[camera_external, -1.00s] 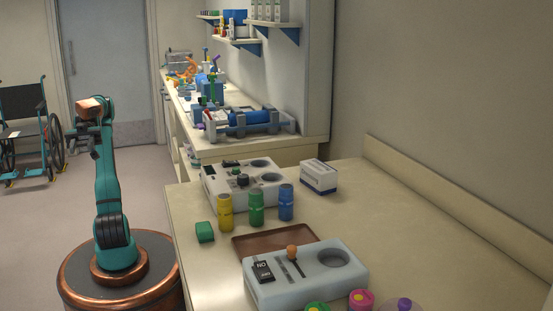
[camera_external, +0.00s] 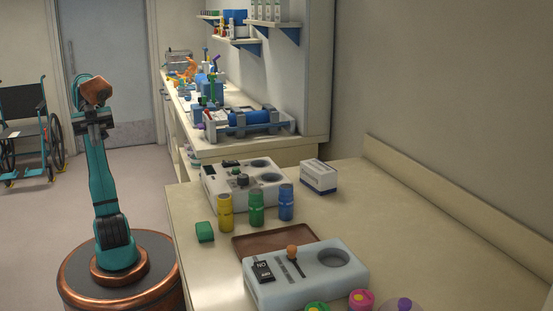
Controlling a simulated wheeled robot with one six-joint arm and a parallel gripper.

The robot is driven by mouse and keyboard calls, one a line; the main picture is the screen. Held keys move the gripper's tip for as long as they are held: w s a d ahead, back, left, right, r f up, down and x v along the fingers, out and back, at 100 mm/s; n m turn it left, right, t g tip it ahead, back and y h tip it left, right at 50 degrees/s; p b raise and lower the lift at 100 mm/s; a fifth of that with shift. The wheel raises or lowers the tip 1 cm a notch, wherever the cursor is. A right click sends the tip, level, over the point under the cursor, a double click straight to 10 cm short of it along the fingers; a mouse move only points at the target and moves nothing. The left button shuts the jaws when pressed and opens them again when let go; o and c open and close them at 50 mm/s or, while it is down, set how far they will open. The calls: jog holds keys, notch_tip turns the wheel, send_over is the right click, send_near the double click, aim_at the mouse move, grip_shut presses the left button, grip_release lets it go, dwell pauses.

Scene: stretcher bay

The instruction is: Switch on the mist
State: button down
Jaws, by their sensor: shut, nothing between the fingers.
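A pale grey console (camera_external: 318,289) stands at the near end of the counter. It has a black switch plate (camera_external: 263,271) with white lettering, a lever with an orange knob (camera_external: 292,252), and a round recess on its right. A second pale console (camera_external: 262,191) farther back has a dark knob (camera_external: 241,181), a small black part and a round recess. No mist shows at either console. My gripper (camera_external: 92,122) is small and dark at the top of my raised arm, left of the counter, shut and empty. It is well apart from both consoles. Its fingertips are hard to make out.
Yellow (camera_external: 225,211), green (camera_external: 256,207) and blue (camera_external: 286,203) bottles stand between the consoles, near a green block (camera_external: 205,232) and a brown tray (camera_external: 262,243). A white box (camera_external: 319,177) stands behind. Several colored caps sit at the near edge. The counter's right side is clear.

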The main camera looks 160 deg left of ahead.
jog(key=w+a+r+g, duration=0.1)
jog(key=w+a+g, duration=0.3)
jog(key=w+a, duration=1.15)
jog(key=w+a+f+g+h, duration=0.1)
jog(key=w+a+f, duration=0.2)
jog(key=w+a, duration=0.4)
jog(key=w+a+f+g, duration=0.1)
jog(key=w+a+f, duration=0.2)
jog(key=w+a, duration=0.4)
jog(key=a, duration=0.3)
jog(key=shift+w+a+f+m+g+h, duration=0.15)
jog(key=shift+a+f+m+g+h, duration=0.15)
jog(key=shift+a+g+h, duration=0.1)
send_over(262, 266)
jog(key=s, duration=0.2)
jog(key=f, duration=0.8)
jog(key=shift+w+f, duration=0.1)
jog(key=shift+w, duration=0.1)
jog(key=shift+s+f, duration=0.15)
jog(key=shift+f, duration=0.4)
jog(key=shift+s+f, duration=0.15)
jog(key=shift+f, duration=0.4)
jog(key=shift+s+f, duration=0.1)
jog(key=shift+f, duration=0.65)
